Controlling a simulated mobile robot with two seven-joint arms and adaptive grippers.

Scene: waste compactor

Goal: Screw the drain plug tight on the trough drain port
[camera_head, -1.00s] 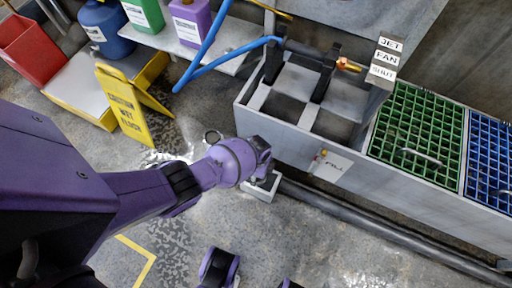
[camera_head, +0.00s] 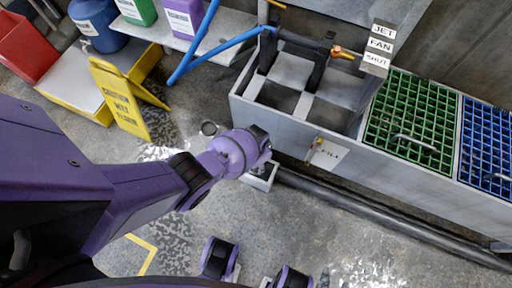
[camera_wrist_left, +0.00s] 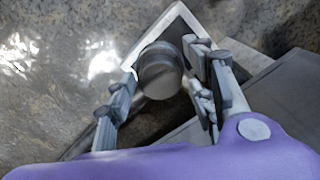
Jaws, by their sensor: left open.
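My left arm reaches from the left to the front lower corner of the grey trough (camera_head: 400,172). In the left wrist view, my left gripper (camera_wrist_left: 162,98) is open, one finger on each side of a round metal plug-like piece (camera_wrist_left: 158,68). Contact cannot be told. This piece stands over a small white-rimmed tray (camera_wrist_left: 133,52), which also shows in the head view (camera_head: 262,180). The drain port and any thread are hidden under my wrist. Purple and black parts of mine show at the bottom of the head view; the right gripper's jaws cannot be made out.
A dark pipe (camera_head: 380,212) runs along the floor below the trough. A tag reading FILL (camera_head: 328,154) hangs on its front, beside a small brass valve. Floor in front is largely clear.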

